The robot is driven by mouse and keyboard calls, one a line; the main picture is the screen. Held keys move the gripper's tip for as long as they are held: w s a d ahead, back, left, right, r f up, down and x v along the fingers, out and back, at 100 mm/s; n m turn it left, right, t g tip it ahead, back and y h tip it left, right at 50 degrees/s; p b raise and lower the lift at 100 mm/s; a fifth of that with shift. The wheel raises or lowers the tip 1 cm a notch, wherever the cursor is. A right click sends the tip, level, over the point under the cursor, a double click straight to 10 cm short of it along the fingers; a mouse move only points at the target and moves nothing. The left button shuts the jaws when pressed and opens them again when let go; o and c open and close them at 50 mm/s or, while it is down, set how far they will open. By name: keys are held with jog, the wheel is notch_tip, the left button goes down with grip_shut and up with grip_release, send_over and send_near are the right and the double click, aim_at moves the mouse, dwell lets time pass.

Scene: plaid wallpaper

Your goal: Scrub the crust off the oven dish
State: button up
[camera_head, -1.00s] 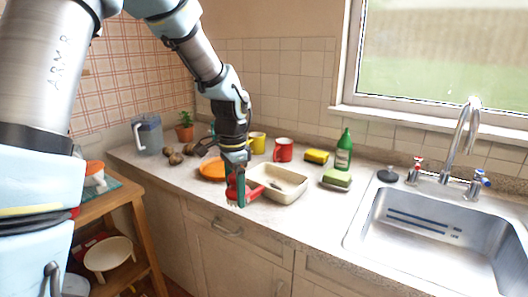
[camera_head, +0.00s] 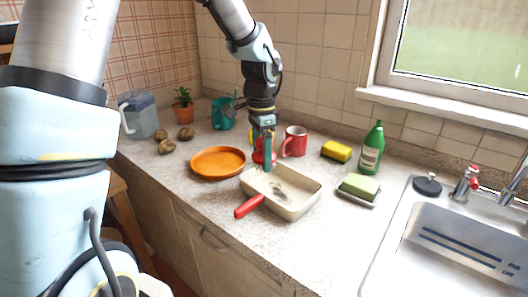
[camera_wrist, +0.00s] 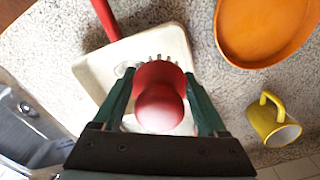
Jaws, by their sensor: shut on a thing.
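The oven dish (camera_head: 308,200) is a cream rectangular pan with a red handle (camera_head: 249,206) pointing front left. A dark crust patch (camera_head: 279,190) lies on its floor. My gripper (camera_head: 264,162) is over the dish's back-left edge, pointing down. It is shut on a scrubbing brush with a round red knob (camera_wrist: 160,108) and pale bristles, between my green fingers in the wrist view. The dish also shows there (camera_wrist: 92,74), beneath and beside the brush. I cannot tell whether the bristles touch the dish.
An orange plate (camera_head: 218,162) lies just left of the dish. A red mug (camera_head: 295,142) and yellow mug (camera_wrist: 272,120) stand behind. A green sponge (camera_head: 360,186), yellow sponge (camera_head: 336,151) and green bottle (camera_head: 371,150) are right, before the sink (camera_head: 455,250). The front counter is clear.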

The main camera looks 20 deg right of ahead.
jog(key=b, duration=0.4)
send_over(262, 188)
jog(key=shift+f, duration=2.8)
jog(key=shift+f+b, duration=0.7)
jog(key=shift+f, duration=0.25)
